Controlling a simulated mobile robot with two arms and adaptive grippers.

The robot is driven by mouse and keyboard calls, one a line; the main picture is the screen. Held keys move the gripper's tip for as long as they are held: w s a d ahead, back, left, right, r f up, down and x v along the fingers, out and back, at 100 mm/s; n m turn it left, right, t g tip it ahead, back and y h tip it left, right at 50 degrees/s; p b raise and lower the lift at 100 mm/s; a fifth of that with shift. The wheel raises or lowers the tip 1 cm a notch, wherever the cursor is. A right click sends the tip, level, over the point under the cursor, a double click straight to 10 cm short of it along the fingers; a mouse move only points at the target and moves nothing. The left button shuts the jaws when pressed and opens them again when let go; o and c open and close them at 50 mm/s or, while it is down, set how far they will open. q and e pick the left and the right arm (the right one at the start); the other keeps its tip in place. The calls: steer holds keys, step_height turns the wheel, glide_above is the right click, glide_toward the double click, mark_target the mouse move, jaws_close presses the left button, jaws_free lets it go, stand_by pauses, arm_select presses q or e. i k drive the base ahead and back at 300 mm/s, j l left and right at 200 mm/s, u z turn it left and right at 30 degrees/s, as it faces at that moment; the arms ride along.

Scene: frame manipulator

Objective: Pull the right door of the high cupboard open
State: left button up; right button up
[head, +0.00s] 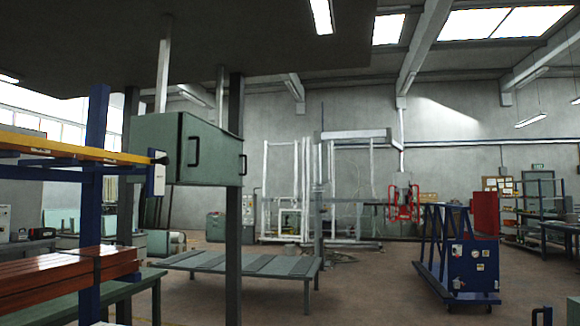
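The high cupboard (155,135) is a grey-green box raised on the left, below a dark overhead panel. Its slanting face (218,155) looks to the right and carries a black bar handle (193,152) near its left edge. A second, smaller black handle (243,165) is at its far right edge. No open gap shows, but I cannot make out the seam between the doors. I cannot clearly make out either of my grippers. A small dark part (160,158) overlaps the cupboard's left side, and I cannot tell what it is.
A rack with a blue post (95,150) and yellow beam (60,149) stands at left, above reddish boards (60,280). A dark post (234,240) is below the cupboard. A low grey table (240,264) and blue cart (471,268) stand on the floor, with clear floor between them.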

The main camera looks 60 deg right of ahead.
mark_target(232, 156)
steer(key=z, duration=1.65)
steer(key=i+z, duration=0.4)
steer(key=i, duration=2)
steer(key=i+u, duration=0.1)
steer(key=i, duration=0.35)
steer(key=i+l+u, duration=0.1)
steer(key=i, duration=0.35)
steer(key=i+l+u, duration=0.1)
steer(key=i, duration=0.4)
steer(key=i+l+u, duration=0.1)
steer(key=i+l, duration=0.15)
steer(key=i, duration=0.2)
